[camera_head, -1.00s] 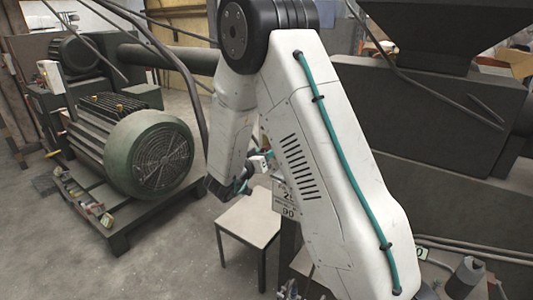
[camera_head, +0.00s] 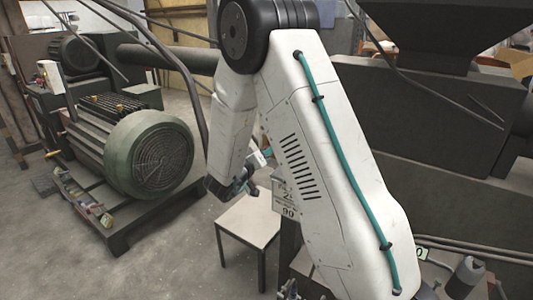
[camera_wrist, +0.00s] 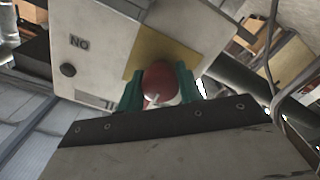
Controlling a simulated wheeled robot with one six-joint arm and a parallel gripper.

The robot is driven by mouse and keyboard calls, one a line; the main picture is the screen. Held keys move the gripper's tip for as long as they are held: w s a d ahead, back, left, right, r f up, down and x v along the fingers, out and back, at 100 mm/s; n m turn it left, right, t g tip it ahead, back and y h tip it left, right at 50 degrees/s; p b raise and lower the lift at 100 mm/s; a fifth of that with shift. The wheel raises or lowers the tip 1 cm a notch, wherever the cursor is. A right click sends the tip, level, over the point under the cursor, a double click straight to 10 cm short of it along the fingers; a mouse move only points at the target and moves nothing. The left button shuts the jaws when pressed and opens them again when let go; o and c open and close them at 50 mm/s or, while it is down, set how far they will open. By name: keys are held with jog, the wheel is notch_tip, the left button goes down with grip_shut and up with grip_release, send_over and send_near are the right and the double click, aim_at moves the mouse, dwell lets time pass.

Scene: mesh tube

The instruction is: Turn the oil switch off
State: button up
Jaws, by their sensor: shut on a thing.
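The oil switch is a pale box (camera_wrist: 95,45) filling the upper part of the wrist view, with a yellow plate (camera_wrist: 165,50) and a red knob (camera_wrist: 159,80). More lettering below is partly hidden by my gripper. In the head view my wrist (camera_head: 232,186) is in the middle, and my arm hides most of the switch.
A small table (camera_head: 248,222) stands below my wrist. A large green motor (camera_head: 150,155) on a dark frame stands at the left. Dark machinery (camera_head: 430,120) fills the right behind my arm. The concrete floor between motor and table is clear.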

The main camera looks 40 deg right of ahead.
jog(key=o, duration=1)
jog(key=v, duration=0.7)
jog(key=shift+a, duration=0.4)
